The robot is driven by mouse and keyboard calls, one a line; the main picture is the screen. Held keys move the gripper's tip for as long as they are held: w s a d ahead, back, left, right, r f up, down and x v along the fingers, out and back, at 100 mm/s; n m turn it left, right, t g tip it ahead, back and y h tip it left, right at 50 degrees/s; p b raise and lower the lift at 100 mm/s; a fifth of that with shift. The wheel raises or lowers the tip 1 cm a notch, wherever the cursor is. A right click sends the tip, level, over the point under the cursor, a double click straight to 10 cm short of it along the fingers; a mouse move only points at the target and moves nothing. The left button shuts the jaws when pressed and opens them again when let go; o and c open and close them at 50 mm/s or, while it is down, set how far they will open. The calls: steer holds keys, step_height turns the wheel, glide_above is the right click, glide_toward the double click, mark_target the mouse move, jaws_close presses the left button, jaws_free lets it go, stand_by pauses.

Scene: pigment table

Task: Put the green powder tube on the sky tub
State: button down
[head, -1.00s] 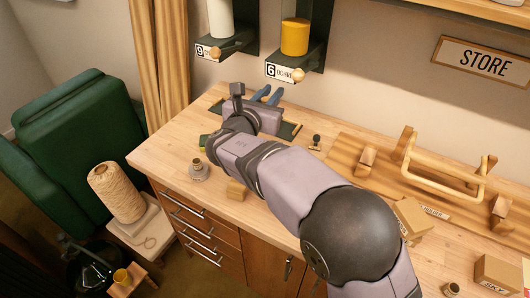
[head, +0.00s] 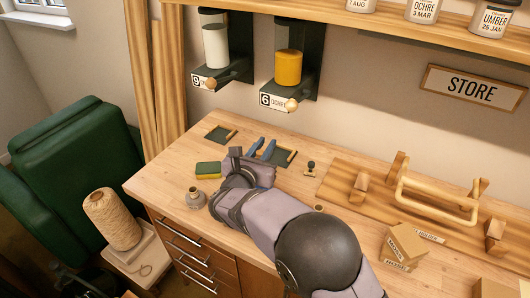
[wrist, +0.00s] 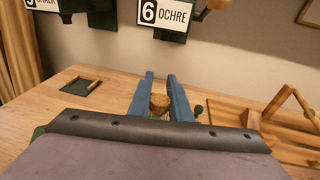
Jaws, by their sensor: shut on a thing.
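My gripper (head: 262,148) is over the left part of the bench, beside a dark pad. In the wrist view its two blue fingers (wrist: 161,90) are closed on a tube with a cork top (wrist: 160,103). A trace of green shows below the cork; the rest of the tube is hidden by my wrist. In the head view my gripper hides the tube. The sky tub (head: 492,289) is a tan box at the bottom right corner; only its top shows, and its label is out of frame.
A green and yellow sponge (head: 208,169) and a grey pot (head: 195,197) stand left of my arm. A dark stamp (head: 311,167) is to the right. A wooden rack (head: 438,196) and another labelled tan box (head: 405,245) lie toward the right. Dispensers (head: 289,67) hang above.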

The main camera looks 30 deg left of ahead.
steer(key=shift+f, duration=1.35)
steer(key=shift+f, duration=0.2)
steer(key=c, duration=1.6)
jaws_free()
steer(key=shift+r, duration=0.15)
steer(key=shift+r+p, duration=0.15)
steer(key=shift+p, duration=0.2)
steer(key=b+v, duration=0.3)
steer(key=v, duration=0.9)
steer(key=shift+b, duration=0.3)
